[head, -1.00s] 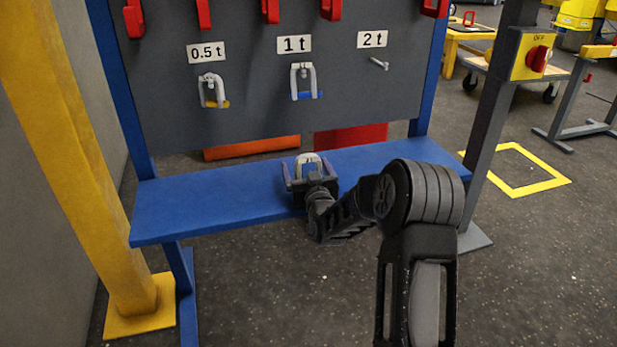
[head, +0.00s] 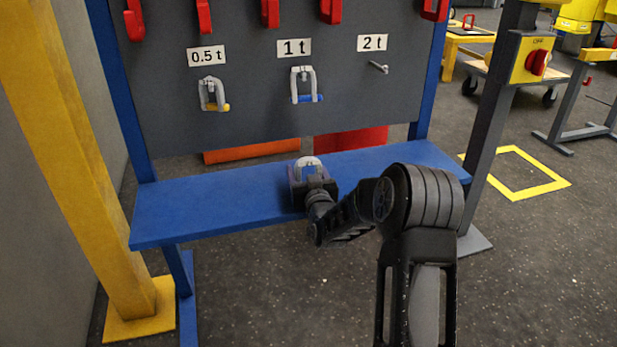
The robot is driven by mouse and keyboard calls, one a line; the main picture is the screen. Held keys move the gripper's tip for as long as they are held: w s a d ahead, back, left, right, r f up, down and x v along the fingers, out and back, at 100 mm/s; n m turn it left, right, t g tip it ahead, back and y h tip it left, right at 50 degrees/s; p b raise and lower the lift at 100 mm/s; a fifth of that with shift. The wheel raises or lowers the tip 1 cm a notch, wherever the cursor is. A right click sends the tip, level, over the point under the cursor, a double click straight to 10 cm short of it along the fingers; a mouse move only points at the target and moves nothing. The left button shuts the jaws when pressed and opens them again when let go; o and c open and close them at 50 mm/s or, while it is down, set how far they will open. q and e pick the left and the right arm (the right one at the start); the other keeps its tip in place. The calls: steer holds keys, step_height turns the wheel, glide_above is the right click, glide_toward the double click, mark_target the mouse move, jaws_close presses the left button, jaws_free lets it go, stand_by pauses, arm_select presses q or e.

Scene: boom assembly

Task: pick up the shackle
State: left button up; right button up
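A grey-white shackle (head: 308,164) is at the middle of the blue shelf (head: 215,198), with its rounded bow showing above my gripper. My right gripper (head: 311,182) reaches in from the right and is closed around the shackle, one finger on each side. The lower part of the shackle is hidden by the gripper. I cannot tell whether the shackle touches the shelf. My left gripper is not in view.
Above the shelf, a grey panel (head: 345,110) holds a yellow-pinned shackle (head: 212,93) under 0.5 t and a blue-pinned shackle (head: 303,84) under 1 t. The 2 t peg (head: 378,67) is bare. A yellow post (head: 75,150) stands left. The shelf is clear on both sides.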

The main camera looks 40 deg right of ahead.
jaws_close()
steer(key=shift+r, duration=0.1)
stand_by(0.5)
steer(key=shift+r, duration=0.1)
step_height(320, 180, up, 10)
steer(key=p, duration=0.3)
stand_by(0.6)
